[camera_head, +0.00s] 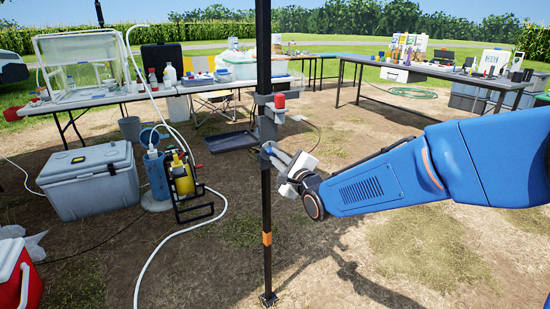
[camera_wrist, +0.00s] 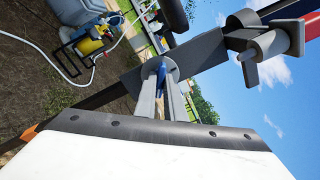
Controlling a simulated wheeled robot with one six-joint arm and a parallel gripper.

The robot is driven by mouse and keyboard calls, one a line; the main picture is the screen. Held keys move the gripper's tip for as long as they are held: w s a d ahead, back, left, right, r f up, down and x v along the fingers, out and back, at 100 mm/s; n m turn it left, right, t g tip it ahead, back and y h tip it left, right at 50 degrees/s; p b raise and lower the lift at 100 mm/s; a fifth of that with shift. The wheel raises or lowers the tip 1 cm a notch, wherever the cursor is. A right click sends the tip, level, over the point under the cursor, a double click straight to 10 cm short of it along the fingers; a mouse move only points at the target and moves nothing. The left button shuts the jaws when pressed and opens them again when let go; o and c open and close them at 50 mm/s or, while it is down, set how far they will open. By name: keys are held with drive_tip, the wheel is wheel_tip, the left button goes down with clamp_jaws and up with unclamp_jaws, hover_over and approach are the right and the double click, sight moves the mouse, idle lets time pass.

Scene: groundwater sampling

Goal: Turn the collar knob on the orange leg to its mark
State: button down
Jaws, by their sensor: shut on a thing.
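The leg (camera_head: 266,205) is a dark upright post with an orange band (camera_head: 267,238) low on it. A dark grey collar (camera_head: 267,128) sits on the post. My gripper (camera_head: 272,153) reaches in from the right at the collar's lower part. In the wrist view my gripper (camera_wrist: 161,92) has its two pale fingers shut on the collar knob (camera_wrist: 161,68), a grey round piece with some blue showing between the fingers. The fingers hide part of the knob. I cannot make out a mark on it.
A red-ended fitting (camera_head: 280,101) juts from the post above my gripper. A grey cooler (camera_head: 92,181), a yellow pump unit (camera_head: 183,178) and a white hose (camera_head: 190,228) lie to the left. Tables with equipment stand behind. Bare ground surrounds the post's foot.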

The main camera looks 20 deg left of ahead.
drive_tip(key=shift+m, duration=1.1)
drive_tip(key=shift+m, duration=3.3)
drive_tip(key=c, duration=1.8)
unclamp_jaws()
drive_tip(key=shift+o, duration=0.2)
